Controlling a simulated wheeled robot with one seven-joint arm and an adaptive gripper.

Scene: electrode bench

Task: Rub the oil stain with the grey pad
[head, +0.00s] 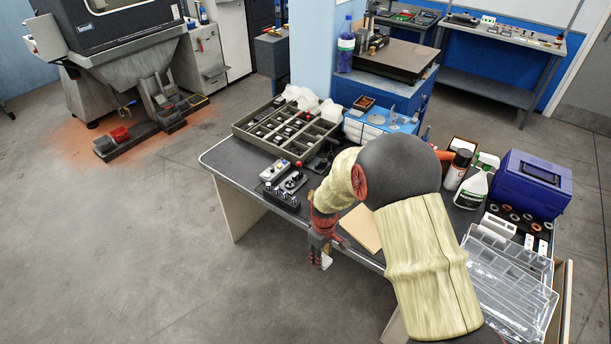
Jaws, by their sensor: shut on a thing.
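My gripper (321,253) hangs just off the table's front edge, pointing down, past the end of my arm. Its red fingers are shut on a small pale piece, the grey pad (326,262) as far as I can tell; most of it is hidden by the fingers. It appears clear of the tabletop, over the floor in this view. I cannot make out the oil stain; my arm covers much of the middle of the table.
The dark table (236,157) bears a compartment tray (240,132), small control boxes (282,196), a tan board (361,229), a spray bottle (473,187), a blue case (532,184) and clear organizers (508,284). Orange-red discolouration (75,140) surrounds the machine at left. The floor in front is free.

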